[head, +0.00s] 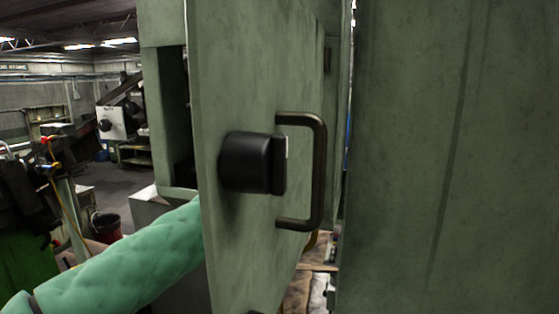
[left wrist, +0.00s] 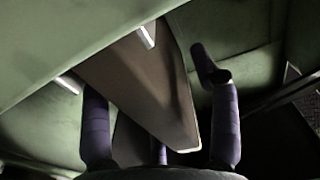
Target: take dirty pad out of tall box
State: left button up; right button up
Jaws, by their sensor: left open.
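A tall green metal door (head: 240,80), with a black knob and a bar handle, stands in front of me in the head view. My left arm passes behind it, so my left gripper is hidden there. A flat brown slab (left wrist: 140,80), possibly the dirty pad, reaches down between the fingers at an angle. I cannot tell whether a finger touches it. Green walls, perhaps the tall box's (left wrist: 235,30), surround it. My right gripper is not in view.
The black knob (head: 252,162) and the bar handle (head: 320,170) stick out from the door. A large green panel (head: 430,150) fills the right side. A dark bucket (head: 106,226) and workshop equipment stand at the left, with some open floor behind.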

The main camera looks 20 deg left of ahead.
pick_arm(q)
jog(key=shift+w, duration=0.4)
jog(key=shift+s, duration=0.2)
jog(key=shift+w, duration=0.2)
grip_shut()
jog(key=shift+s, duration=0.1)
jog(key=shift+r, duration=0.1)
